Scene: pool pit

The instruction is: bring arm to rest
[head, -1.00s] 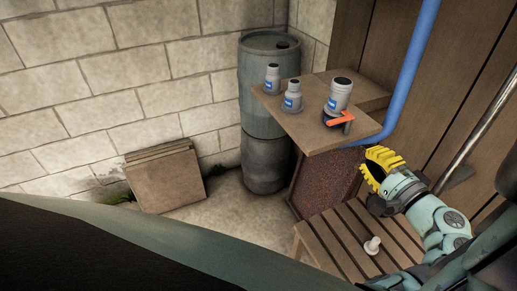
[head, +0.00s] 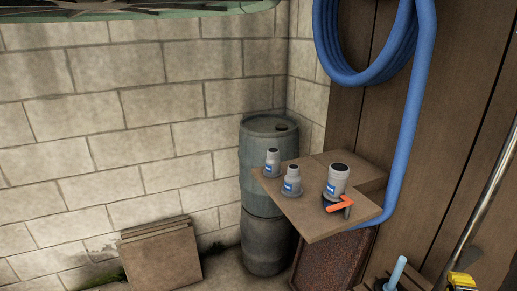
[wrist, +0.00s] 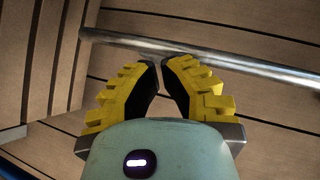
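My gripper (head: 462,283) shows only as a bit of yellow finger pad at the bottom right edge of the head view. In the wrist view, my gripper (wrist: 160,64) has its two yellow-and-black fingers curved in with their tips nearly together and nothing between them. A metal bar (wrist: 220,62) passes beyond the fingertips against wooden boards. I cannot tell how far the bar is from them. A light blue upright rod (head: 397,271) stands left of my gripper in the head view, its lower end near the slatted bench.
A corner shelf (head: 322,225) bears several grey fittings (head: 338,180) and an orange-and-black tool (head: 339,204). A blue hose (head: 413,120) hangs on the wooden wall. Barrels (head: 267,170) stand in the corner. Flat slabs (head: 160,260) lean on the block wall.

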